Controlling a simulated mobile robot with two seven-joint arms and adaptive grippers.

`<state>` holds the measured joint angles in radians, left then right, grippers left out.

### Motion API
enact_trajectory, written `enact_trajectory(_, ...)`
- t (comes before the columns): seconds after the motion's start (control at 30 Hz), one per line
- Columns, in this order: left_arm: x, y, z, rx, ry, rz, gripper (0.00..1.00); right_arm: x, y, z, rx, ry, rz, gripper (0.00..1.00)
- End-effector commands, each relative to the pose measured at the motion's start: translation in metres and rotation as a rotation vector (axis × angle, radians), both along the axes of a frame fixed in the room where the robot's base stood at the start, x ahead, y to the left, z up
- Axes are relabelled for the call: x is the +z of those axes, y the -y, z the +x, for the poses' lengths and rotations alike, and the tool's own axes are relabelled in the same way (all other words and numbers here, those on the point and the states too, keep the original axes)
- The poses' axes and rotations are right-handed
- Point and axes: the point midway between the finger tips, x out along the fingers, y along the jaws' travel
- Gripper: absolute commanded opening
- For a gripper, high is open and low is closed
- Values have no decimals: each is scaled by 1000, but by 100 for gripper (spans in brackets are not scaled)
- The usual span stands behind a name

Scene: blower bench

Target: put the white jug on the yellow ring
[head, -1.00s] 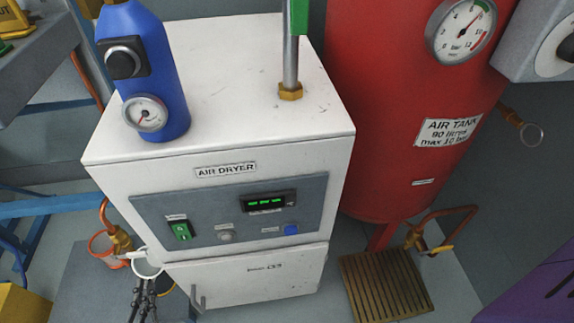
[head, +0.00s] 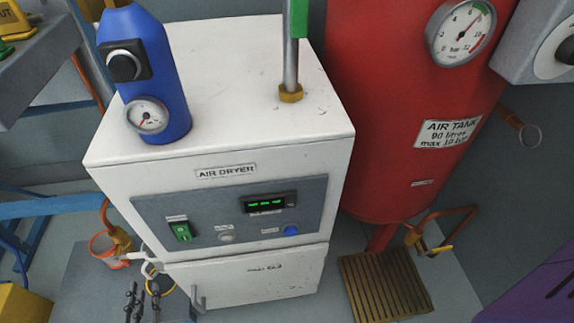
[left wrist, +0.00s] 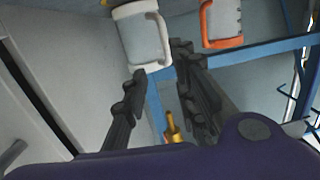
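The white jug (head: 150,268) shows only as a small pale part beside the dryer's lower left corner in the head view. The left wrist view shows more of the white jug (left wrist: 146,42), with its handle, just beyond the fingertips. My right gripper is not in view.
The white air dryer (head: 240,110) stands close to the right of my left gripper. An orange jug (head: 101,249) is to the left, near a brass valve (head: 121,239). A blue bar (head: 50,207) runs at the left. A slatted grate (head: 385,287) lies by the red tank (head: 385,120).

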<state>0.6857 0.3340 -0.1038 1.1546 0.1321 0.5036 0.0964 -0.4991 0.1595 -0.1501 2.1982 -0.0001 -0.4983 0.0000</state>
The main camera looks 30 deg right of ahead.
Motion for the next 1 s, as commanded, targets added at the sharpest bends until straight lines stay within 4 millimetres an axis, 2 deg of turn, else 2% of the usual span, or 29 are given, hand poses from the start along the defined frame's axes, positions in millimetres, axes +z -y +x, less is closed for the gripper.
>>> enact_trajectory(0.03,0,-5,-17,1,-10,3,26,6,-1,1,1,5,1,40)
enact_trajectory(0.2,5,-14,-55,1,-8,2,26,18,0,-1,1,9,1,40)
enact_trajectory(0.43,9,-24,-93,1,-6,1,26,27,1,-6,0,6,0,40)
enact_trajectory(0.6,9,-27,-104,0,-5,0,26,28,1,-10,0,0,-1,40)
enact_trajectory(0.73,9,-27,-106,0,-5,0,26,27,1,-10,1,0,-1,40)
enact_trajectory(0.87,8,-27,-106,0,-7,3,26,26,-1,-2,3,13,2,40)
enact_trajectory(1.0,-4,-28,-106,4,-59,28,26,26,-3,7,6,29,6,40)
